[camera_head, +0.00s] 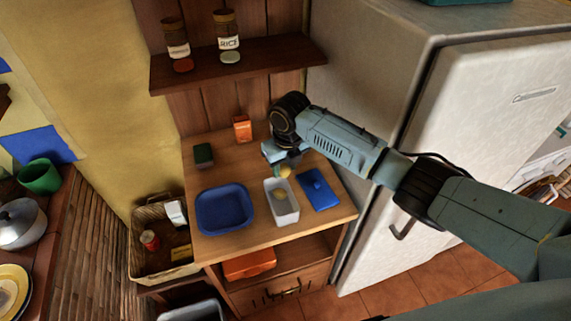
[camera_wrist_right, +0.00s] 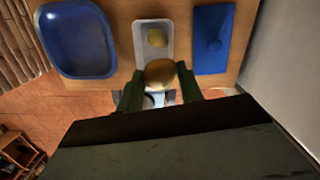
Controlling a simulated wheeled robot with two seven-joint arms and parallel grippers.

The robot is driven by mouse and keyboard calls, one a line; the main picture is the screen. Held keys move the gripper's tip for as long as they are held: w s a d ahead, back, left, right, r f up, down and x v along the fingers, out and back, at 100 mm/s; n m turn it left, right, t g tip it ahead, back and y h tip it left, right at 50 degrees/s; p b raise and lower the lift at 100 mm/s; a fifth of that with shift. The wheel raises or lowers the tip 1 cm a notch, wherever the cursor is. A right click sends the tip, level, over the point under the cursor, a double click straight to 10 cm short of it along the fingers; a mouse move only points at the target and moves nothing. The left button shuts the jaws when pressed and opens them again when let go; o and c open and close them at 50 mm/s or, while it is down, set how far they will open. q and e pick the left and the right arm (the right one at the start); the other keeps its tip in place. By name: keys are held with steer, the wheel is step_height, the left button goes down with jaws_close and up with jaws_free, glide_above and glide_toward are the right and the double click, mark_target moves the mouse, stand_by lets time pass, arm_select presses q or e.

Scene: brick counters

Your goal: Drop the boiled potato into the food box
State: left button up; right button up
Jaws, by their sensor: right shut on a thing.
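The white food box (camera_head: 290,216) stands open on the small wooden table, and it also shows in the right wrist view (camera_wrist_right: 153,52). A yellowish rounded piece (camera_head: 280,195) lies inside it, seen too in the wrist view (camera_wrist_right: 161,36). My right gripper (camera_head: 283,167) is shut on the boiled potato (camera_head: 285,172), a yellow-brown lump. The wrist view shows the potato (camera_wrist_right: 160,73) between the two fingers, close to the near end of the box. In the head view it appears above the box's far end; its exact height is hard to tell. My left gripper is not in view.
A blue tray (camera_head: 224,209) lies left of the box and a blue lid (camera_head: 319,190) right of it. A dark green block (camera_head: 203,155) and an orange carton (camera_head: 242,128) stand behind. The fridge (camera_head: 470,110) borders the right side; a shelf with jars (camera_head: 240,58) is above.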

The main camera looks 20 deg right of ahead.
mark_target(286, 168)
step_height(286, 168, down, 3)
steer(key=shift+f+b, duration=0.15)
steer(key=shift+b, duration=1.05)
steer(key=o, duration=1.1)
steer(key=shift+c, duration=0.2)
step_height(286, 168, up, 13)
steer(key=s, duration=0.1)
steer(key=shift+s+d+r, duration=0.2)
steer(key=shift+s, duration=0.1)
